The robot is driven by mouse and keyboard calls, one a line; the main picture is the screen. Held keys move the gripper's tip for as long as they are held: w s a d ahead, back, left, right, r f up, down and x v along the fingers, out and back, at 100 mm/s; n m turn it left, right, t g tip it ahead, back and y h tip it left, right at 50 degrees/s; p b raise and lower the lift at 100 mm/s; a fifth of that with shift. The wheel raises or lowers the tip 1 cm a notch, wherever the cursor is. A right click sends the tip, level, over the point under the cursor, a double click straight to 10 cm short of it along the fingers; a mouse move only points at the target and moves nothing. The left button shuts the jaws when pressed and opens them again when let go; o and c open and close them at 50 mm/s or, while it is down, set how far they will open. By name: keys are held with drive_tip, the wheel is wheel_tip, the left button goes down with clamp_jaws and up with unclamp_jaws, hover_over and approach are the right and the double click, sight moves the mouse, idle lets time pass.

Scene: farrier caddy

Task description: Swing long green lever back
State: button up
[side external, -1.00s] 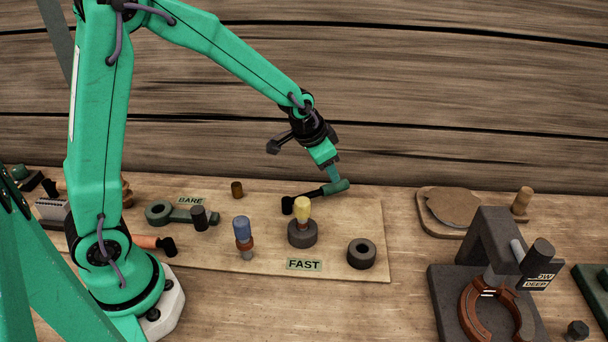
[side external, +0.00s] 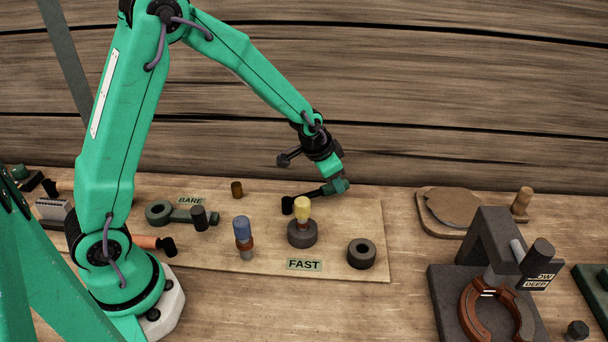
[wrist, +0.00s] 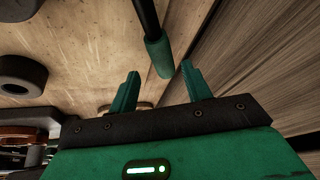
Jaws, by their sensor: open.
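The long green lever (side external: 316,192) has a dark rod and a green grip, and runs from a black pivot at the back of the board up to the right. My gripper (side external: 340,184) is at the grip end and hides part of it. In the wrist view the green grip (wrist: 158,52) points toward the gap between the two green fingers of my gripper (wrist: 160,72). The fingers are apart, one on each side of the grip's end, with gaps showing. I cannot tell how deep the grip sits between them.
A yellow-topped peg (side external: 303,209) in a dark ring and a dark ring (side external: 361,254) stand in front of the lever. A blue-topped peg (side external: 242,232) and a shorter green lever (side external: 178,214) are left. The plank wall (side external: 420,110) rises close behind. A dark press (side external: 490,240) stands right.

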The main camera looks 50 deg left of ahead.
drive_tip(key=shift+x, duration=1.7)
drive_tip(key=shift+a, duration=0.15)
clamp_jaws()
